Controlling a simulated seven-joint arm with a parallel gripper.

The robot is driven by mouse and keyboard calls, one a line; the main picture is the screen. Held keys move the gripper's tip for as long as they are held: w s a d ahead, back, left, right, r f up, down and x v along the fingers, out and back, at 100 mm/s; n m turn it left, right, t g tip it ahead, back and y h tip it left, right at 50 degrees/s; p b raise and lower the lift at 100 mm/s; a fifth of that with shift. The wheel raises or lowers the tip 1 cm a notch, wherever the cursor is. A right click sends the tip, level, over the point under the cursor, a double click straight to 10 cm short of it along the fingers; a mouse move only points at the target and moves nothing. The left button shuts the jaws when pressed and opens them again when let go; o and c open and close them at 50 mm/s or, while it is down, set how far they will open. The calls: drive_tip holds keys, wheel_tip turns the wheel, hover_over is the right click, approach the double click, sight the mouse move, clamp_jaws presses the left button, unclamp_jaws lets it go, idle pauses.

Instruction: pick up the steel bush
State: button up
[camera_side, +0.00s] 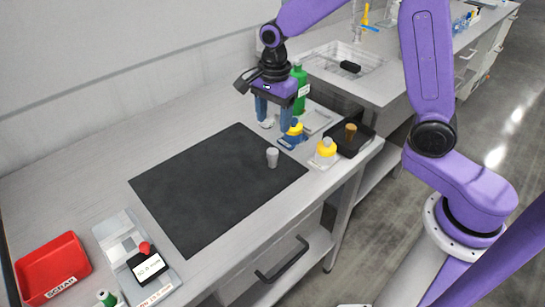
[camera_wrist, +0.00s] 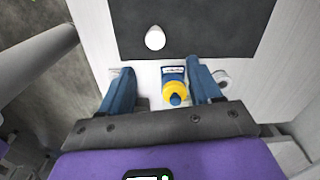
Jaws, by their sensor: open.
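A small pale grey cylinder (camera_side: 272,157) stands upright on the dark mat (camera_side: 205,190) near its right edge. It shows as a white, rounded shape in the wrist view (camera_wrist: 155,38), with no hole visible. A small grey ring-like piece (camera_wrist: 222,78) lies off the mat, beside my right-hand finger in the wrist view. I cannot tell for certain which of these is the steel bush. My gripper (camera_side: 273,114) is open and empty, above the table beyond the mat.
A red bin (camera_side: 52,268) is at the front left. Most of the mat is clear.

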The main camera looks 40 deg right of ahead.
sight(273, 151)
wheel_tip(273, 151, down, 6)
drive_tip(key=f, duration=0.4)
drive_tip(key=shift+s+a+f, duration=0.25)
drive_tip(key=shift+s+a, duration=0.05)
drive_tip(key=shift+a, duration=0.05)
drive_tip(key=shift+f, duration=0.45)
drive_tip(key=c, duration=1.1)
